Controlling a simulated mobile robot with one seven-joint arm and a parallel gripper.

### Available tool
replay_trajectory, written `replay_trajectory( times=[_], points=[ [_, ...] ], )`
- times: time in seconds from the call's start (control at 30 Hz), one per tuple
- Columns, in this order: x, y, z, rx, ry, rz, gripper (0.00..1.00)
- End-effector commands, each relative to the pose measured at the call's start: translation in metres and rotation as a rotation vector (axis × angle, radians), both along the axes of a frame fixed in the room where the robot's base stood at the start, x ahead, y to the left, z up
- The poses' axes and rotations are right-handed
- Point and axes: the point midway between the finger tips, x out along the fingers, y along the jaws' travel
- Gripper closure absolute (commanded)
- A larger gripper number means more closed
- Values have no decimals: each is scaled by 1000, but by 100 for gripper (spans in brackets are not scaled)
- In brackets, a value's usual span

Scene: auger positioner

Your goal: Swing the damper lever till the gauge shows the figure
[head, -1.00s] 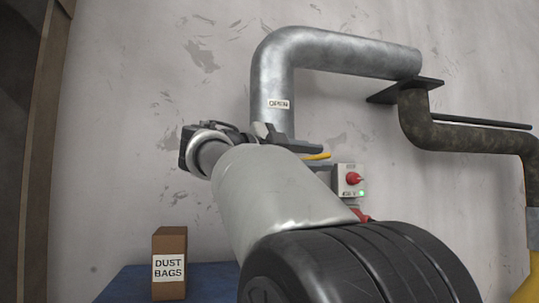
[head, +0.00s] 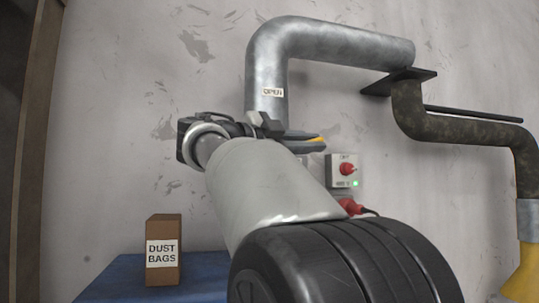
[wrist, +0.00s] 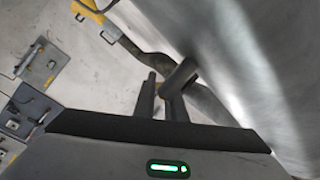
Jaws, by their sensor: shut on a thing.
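My gripper (head: 308,143) shows in the head view beside the foot of the grey duct, partly behind my own arm. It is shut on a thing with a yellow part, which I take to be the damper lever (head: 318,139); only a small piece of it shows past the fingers. In the wrist view my gripper's two dark fingers (wrist: 160,98) stand close together, and what they hold cannot be made out. The grey duct (head: 268,70) carries an OPEN label (head: 272,92). No gauge face or figure can be read in either view.
A switch box (head: 346,170) with a red knob and green light is on the wall, right of my gripper, with a red plug (head: 350,207) below. A dark pipe (head: 455,127) runs at right. A DUST BAGS box (head: 163,250) stands on a blue surface (head: 125,275).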

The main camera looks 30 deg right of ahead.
Motion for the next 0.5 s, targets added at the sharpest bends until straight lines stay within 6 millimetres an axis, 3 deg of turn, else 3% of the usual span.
replay_trajectory(
  times=[0.03,0.5],
  points=[
    [1,2,-9,-35,3,4,100],
    [2,11,18,-280,64,2,100]
  ],
)
